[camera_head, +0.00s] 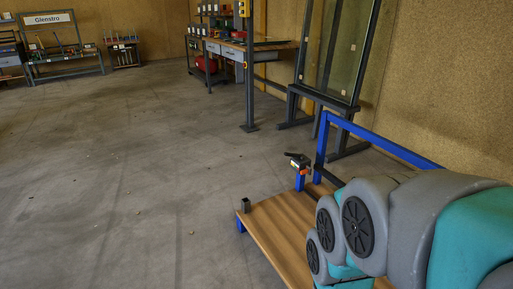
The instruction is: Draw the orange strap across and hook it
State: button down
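No clear length of orange strap shows. A small dark device with a black lever and a red-orange patch (300,163) sits on a short blue post (300,181) at the trolley's far side; I cannot tell whether the patch is part of the strap. The trolley has a wooden deck (268,226) and a blue rail frame (378,142). No hook can be made out. My grey and teal arm fills the lower right and hides much of the trolley. My gripper is not in view.
A glass pane (340,50) leans in a dark stand behind the trolley. A grey post (250,75) with a foot stands left of it. A workbench (240,45) and racks (62,55) line the back. The concrete floor (130,170) at left is clear.

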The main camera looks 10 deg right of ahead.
aim_at(308, 171)
jog(key=i+j, duration=0.2)
jog(key=i, duration=0.2)
jog(key=i+j, duration=0.15)
jog(key=i, duration=0.25)
jog(key=i+j+u, duration=0.1)
jog(key=i, duration=0.3)
jog(key=j, duration=0.05)
